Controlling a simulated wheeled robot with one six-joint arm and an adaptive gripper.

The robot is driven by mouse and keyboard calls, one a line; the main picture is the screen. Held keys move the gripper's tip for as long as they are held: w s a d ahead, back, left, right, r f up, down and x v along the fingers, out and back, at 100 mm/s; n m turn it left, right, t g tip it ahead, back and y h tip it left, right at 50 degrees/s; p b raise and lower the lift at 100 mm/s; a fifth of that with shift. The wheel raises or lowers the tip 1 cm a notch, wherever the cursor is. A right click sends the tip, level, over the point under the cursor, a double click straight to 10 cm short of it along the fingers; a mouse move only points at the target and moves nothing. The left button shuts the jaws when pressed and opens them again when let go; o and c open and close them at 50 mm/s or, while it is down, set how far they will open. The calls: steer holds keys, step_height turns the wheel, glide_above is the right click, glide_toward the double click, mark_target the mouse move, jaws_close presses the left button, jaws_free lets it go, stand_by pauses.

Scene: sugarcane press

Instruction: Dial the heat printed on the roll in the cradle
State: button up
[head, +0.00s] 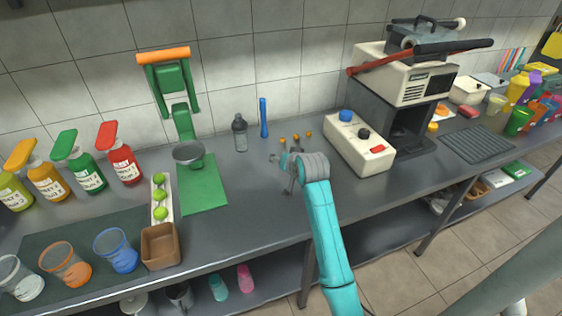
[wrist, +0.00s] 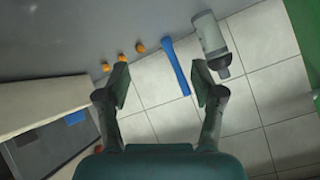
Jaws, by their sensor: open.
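A white control box (head: 360,143) stands on the counter in front of the press machine (head: 405,80). It has a blue knob (head: 345,116), a dark knob (head: 364,133) and a red switch (head: 378,149). I cannot read any markings on it. My gripper (head: 283,168) is open and empty over the counter, left of the control box. The wrist view shows its two fingers (wrist: 162,78) spread, with nothing between them.
A blue stick (head: 263,117), a grey bottle (head: 239,133) and several small orange pieces (head: 296,138) stand behind my gripper. A green press (head: 183,115), limes (head: 160,197) and sauce bottles (head: 85,165) are at left. Cups and a dark ribbed mat (head: 478,144) are at right.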

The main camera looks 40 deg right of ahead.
stand_by(0.4)
steer(key=g+y, duration=0.1)
steer(key=g, duration=0.6)
glide_toward(365, 132)
steer(key=x, duration=0.9)
steer(key=shift+w+d+f, duration=0.15)
steer(key=shift+d+f, duration=0.05)
steer(key=shift+c, duration=0.2)
steer(key=c, duration=1.1)
